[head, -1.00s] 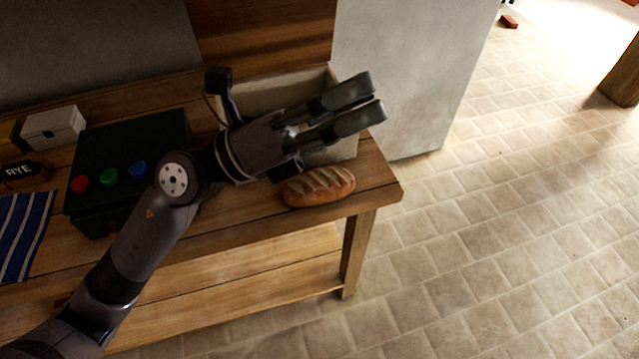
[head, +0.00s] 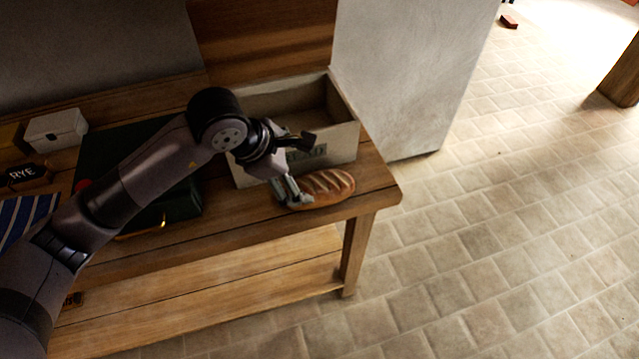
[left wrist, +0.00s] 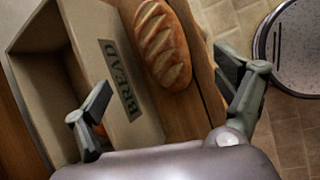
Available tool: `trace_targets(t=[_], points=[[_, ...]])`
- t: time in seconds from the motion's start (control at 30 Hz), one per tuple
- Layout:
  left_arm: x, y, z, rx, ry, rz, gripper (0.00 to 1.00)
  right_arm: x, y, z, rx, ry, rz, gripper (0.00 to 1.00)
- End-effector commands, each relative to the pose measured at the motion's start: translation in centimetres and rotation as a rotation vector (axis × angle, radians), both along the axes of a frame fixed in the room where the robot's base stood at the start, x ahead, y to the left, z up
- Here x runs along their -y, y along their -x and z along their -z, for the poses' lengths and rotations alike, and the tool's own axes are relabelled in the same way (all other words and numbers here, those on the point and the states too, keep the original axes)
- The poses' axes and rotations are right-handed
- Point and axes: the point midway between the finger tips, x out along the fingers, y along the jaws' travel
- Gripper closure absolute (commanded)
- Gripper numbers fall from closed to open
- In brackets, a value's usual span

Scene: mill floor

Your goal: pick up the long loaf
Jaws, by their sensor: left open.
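The long loaf (head: 328,186) is brown with pale slashes across its top and lies on the wooden bench near its right front corner. In the left wrist view the loaf (left wrist: 163,45) lies ahead of the fingers, beside the bread box. My left gripper (head: 293,192) is open and points down at the loaf's left end in the head view, partly covering it. In the left wrist view its two fingers (left wrist: 166,95) are spread wide with nothing between them. Whether a finger touches the loaf I cannot tell. My right gripper is not in view.
An open box marked BREAD (head: 340,143) stands right behind the loaf, close to my left gripper. A dark green case (head: 185,205), a white box (head: 55,128) and a RYE sign (head: 24,174) are farther left. The bench edge (head: 385,200) is just right of the loaf.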

Motion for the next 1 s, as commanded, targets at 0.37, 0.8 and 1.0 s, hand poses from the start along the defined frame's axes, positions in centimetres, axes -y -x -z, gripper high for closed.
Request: trace_targets(t=[0.37,0.8,1.0], points=[[2.2,-1.7,4.7,-0.002,0.002,0.001,0.1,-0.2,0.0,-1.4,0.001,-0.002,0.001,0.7],[3.8,-3.2,9.2,-0.001,0.003,0.002,0.1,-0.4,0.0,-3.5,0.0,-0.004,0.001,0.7],[3.9,-3.3,9.5,0.0,0.003,0.002,0.1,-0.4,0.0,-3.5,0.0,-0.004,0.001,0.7]])
